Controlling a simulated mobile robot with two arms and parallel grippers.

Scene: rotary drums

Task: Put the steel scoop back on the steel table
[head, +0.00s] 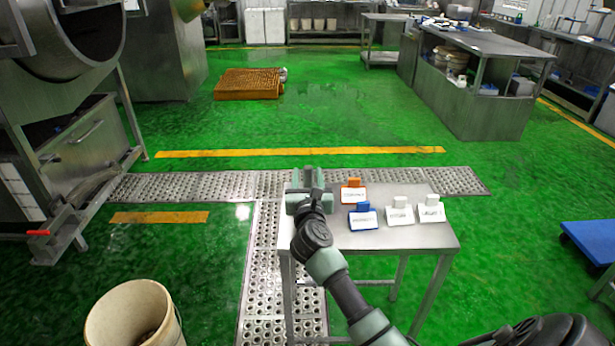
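No scoop can be made out clearly elsewhere. My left gripper is not in view.
On the table are an orange holder (352,193), a blue one (362,217) and two white ones (400,212). A beige bucket (135,315) stands on the floor at lower left. A blue platform (590,240) is at right. Drum machinery (70,100) stands at left.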

